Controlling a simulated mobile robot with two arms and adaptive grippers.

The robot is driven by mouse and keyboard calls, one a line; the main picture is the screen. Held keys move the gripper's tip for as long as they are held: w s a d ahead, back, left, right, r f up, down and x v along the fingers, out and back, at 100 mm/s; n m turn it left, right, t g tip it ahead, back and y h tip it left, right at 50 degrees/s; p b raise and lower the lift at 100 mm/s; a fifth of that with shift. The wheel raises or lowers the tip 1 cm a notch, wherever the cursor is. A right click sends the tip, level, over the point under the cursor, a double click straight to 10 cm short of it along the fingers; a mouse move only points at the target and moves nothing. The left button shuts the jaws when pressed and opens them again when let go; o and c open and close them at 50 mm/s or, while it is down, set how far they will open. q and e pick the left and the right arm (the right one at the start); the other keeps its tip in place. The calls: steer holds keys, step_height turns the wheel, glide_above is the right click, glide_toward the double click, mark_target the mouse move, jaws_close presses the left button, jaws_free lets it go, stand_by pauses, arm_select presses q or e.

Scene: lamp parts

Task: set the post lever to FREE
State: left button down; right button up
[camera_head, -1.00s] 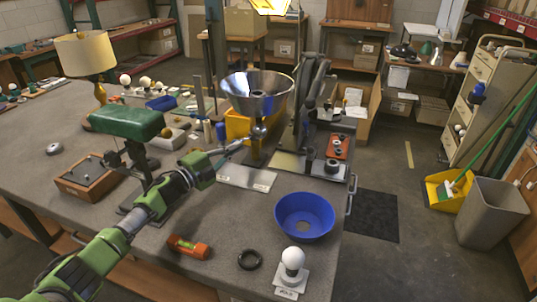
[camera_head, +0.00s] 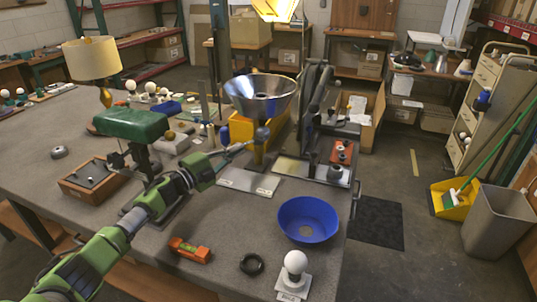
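A metal post (camera_head: 262,135) with a rounded grey knob stands under the wide metal funnel (camera_head: 262,97), behind a pale base plate (camera_head: 246,181) with two small white labels. The label text is too small to read. I cannot make out the lever clearly or tell its setting. My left gripper (camera_head: 240,149) reaches in from the left, its thin dark fingers pointing at the post just below the knob. The fingertips are beside or at the post; I cannot tell whether they touch it or how far apart they are. My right gripper is not in view.
A yellow block (camera_head: 241,130) is behind the post. A blue bowl (camera_head: 307,219), a bulb on a white base (camera_head: 294,275), a black ring (camera_head: 252,264) and an orange level (camera_head: 189,250) lie nearer. A green-topped stand (camera_head: 131,123) is left. The grey table between them is clear.

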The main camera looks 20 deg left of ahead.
arm_select(q)
steer(key=v, duration=0.7)
steer(key=shift+s+a, duration=0.25)
steer(key=shift+d, duration=0.1)
stand_by(0.4)
